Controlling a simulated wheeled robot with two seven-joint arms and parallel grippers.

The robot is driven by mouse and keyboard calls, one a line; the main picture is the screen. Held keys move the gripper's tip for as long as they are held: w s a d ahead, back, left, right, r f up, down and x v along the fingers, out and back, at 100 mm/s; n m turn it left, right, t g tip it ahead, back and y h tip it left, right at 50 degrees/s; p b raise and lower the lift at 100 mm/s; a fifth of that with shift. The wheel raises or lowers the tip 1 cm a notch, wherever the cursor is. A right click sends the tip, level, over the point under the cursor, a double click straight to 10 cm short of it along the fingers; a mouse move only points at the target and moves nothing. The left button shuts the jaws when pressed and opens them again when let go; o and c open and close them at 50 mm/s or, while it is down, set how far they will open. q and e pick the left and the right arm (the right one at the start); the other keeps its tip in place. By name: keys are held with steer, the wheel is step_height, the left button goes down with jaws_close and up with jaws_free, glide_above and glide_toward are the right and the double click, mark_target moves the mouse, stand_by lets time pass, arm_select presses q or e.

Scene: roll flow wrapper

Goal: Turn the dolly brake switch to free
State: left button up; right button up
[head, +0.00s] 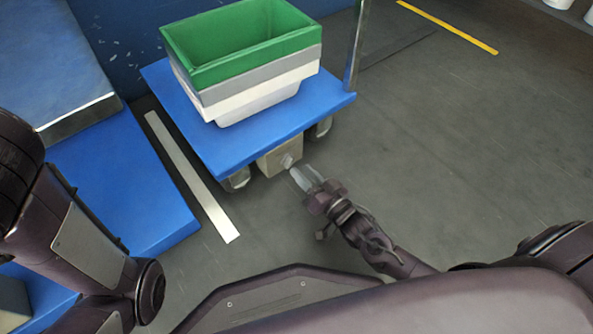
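The dolly (222,141) is a blue flat platform on wheels, in the upper middle of the head view. A beige box (271,164) hangs under its near edge and carries a small pale knob, the brake switch (286,161). My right gripper (295,174) reaches up from the lower right, with its pale fingertips at or just beside the switch. I cannot tell whether they touch it, or how far apart the fingers are. The switch's setting is too small to read. My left arm shows at the left edge, but its gripper is out of view.
A stack of green, grey and white bins (245,60) sits on the dolly. A metal post (356,45) stands at its right corner. Blue platforms (120,185) lie to the left. A white strip (190,177) marks the floor. The grey floor to the right is clear.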

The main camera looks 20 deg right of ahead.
mark_target(292, 162)
steer(key=shift+b+x, duration=0.75)
steer(key=shift+x, duration=0.9)
steer(key=shift+c, duration=0.3)
jaws_close()
